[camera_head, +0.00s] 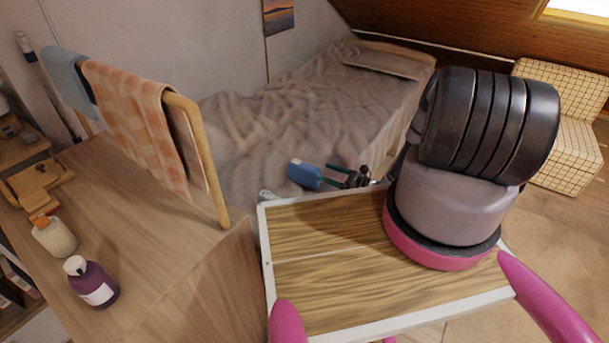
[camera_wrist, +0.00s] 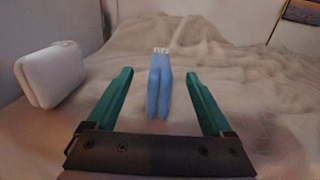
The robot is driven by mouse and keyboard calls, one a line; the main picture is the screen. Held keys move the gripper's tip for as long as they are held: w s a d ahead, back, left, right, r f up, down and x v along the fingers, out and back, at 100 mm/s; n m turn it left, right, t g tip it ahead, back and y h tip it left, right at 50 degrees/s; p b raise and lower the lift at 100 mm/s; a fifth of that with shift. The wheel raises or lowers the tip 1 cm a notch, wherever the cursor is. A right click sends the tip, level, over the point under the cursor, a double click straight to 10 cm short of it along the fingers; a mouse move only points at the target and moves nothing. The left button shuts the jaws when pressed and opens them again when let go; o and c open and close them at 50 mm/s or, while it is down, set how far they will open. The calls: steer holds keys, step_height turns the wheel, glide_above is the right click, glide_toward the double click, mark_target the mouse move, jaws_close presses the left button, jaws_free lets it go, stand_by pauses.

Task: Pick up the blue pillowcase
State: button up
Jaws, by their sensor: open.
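The blue pillowcase (camera_head: 304,174) is a small, folded, upright light-blue piece on the bed near its front edge. In the wrist view the blue pillowcase (camera_wrist: 159,88) stands centred in the gap between my two green fingers, with clear space on both sides. My gripper (camera_head: 327,176) is open and comes in from the right in the head view, its fingertips at the pillowcase. The wrist view shows my gripper (camera_wrist: 160,74) with its fingers wide apart, not closed on anything. How far the fingertips reach along the pillowcase is hard to tell.
The bed (camera_head: 265,128) has a rumpled grey-beige cover. A wooden rack (camera_head: 207,165) with hanging towels (camera_head: 135,115) and a cabinet with a purple bottle (camera_head: 92,284) stand at the left. A checked chair (camera_head: 560,120) is at the right.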

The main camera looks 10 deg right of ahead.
mark_target(305, 164)
steer(key=x, duration=1)
steer(key=shift+w+f, duration=0.15)
steer(key=shift+w, duration=0.15)
jaws_close()
